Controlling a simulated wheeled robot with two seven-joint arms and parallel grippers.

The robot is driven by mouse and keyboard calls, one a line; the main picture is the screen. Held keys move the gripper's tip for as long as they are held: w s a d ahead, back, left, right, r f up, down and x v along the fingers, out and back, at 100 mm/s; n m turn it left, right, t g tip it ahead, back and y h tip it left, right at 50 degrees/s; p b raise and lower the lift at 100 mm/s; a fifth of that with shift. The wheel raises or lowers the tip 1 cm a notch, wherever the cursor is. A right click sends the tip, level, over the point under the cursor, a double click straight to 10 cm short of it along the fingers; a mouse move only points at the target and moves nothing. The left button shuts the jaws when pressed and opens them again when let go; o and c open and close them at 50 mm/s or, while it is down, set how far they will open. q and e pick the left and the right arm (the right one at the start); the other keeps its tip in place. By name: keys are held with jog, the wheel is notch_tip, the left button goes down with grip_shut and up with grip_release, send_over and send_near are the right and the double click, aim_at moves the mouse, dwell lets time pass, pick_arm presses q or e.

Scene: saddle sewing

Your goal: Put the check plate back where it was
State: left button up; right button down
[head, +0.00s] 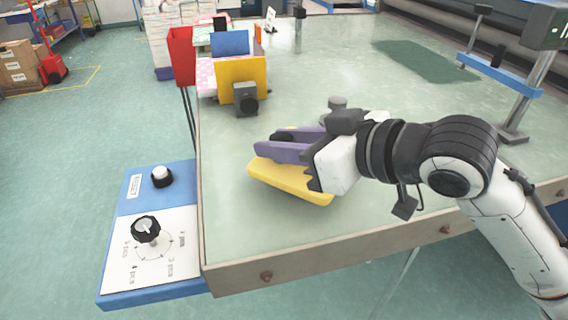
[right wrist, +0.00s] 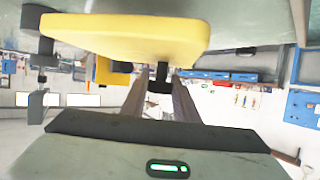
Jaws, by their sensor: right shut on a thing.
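The check plate looks to be the flat yellow plate (head: 290,182) near the front left of the table. It also shows across the top of the right wrist view (right wrist: 130,35). A dark handle (right wrist: 162,75) stands off the plate between the fingers. My right gripper (head: 268,146), with purple fingers, is shut on this handle, and the fingers hide part of the plate. I cannot tell whether the plate touches the table or hangs just above it. My left gripper is not in view.
A yellow upright panel (head: 242,75) with a dark box (head: 245,98) and a blue panel (head: 230,43) stand at the back left of the table (head: 330,70). A blue control box with knobs (head: 150,235) juts out at the front left. The table's middle is clear.

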jog(key=shift+f, duration=1.75)
jog(key=shift+f, duration=0.1)
jog(key=c, duration=1.4)
grip_release()
jog(key=v, duration=1.2)
